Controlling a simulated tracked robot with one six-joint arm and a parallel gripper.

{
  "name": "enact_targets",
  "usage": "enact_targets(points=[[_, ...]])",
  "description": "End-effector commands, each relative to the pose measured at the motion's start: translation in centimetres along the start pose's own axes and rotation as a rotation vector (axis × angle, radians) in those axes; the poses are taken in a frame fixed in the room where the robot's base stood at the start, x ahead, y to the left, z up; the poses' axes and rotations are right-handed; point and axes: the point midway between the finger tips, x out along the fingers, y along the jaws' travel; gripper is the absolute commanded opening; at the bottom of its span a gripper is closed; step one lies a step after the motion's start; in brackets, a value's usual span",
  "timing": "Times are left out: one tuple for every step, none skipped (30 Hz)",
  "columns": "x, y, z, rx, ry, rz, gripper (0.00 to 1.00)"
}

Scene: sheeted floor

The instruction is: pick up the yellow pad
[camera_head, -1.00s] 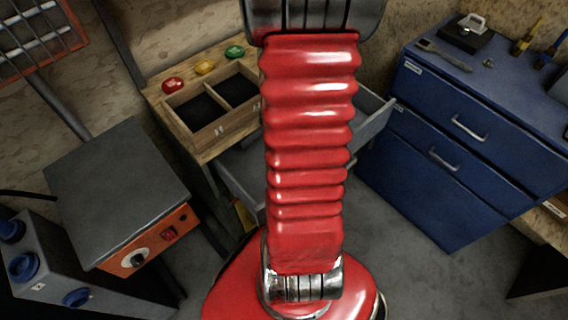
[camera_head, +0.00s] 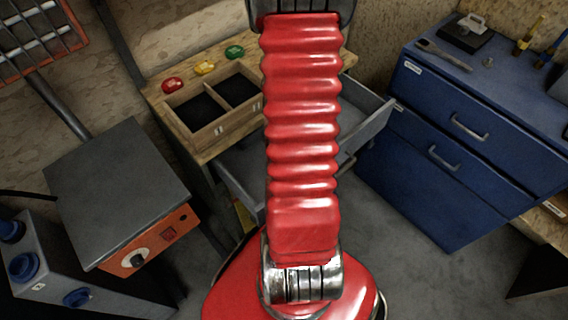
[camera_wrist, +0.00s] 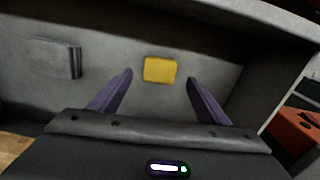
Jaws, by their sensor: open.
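The yellow pad (camera_wrist: 160,69) lies flat on the grey floor of an open drawer (camera_wrist: 215,50) in the wrist view. My gripper (camera_wrist: 159,78) is open, with its two purple fingers spread to either side of the pad in that picture. Nothing is between the fingers' tips that I can see touching them; how far they are above the pad is hard to tell. In the head view my red arm hides the gripper and the pad.
A grey block (camera_wrist: 57,58) lies in the drawer left of the pad. Drawer walls surround the gripper. In the head view, an open grey drawer (camera_head: 368,135) stands beside a blue cabinet (camera_head: 470,150), and a wooden tray (camera_head: 222,130) sits left of my arm.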

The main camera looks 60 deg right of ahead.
Motion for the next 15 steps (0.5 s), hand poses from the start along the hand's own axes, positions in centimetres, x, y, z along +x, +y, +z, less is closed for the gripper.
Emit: enact_targets(points=[[0.1, 0.0, 0.0, 0.000, -0.001, 0.000, 0.70], [0.2, 0.0, 0.0, 0.000, -0.001, -0.001, 0.70], [0.4, 0.0, 0.1, 0.000, -0.002, -0.002, 0.70], [0.6, 0.0, 0.1, 0.000, -0.002, -0.002, 0.70], [0.9, 0.0, 0.1, 0.000, -0.003, -0.003, 0.70], [1.2, 0.0, 0.2, 0.000, -0.003, -0.002, 0.70], [1.5, 0.0, 0.2, 0.000, -0.002, -0.002, 0.70], [1.9, 0.0, 0.3, 0.000, -0.003, -0.003, 0.70], [2.3, 0.0, 0.3, 0.000, -0.003, -0.003, 0.70], [2.6, 0.1, 0.3, 0.000, -0.003, -0.002, 0.70], [3.0, 0.1, 0.4, 0.000, -0.003, -0.002, 0.70], [3.4, 0.1, 0.4, 0.000, -0.003, -0.003, 0.70], [3.7, 0.1, 0.4, 0.000, -0.003, -0.002, 0.70], [4.0, 0.1, 0.3, 0.000, -0.002, -0.002, 0.70], [4.4, 0.1, 0.4, 0.000, -0.003, -0.002, 0.70]])
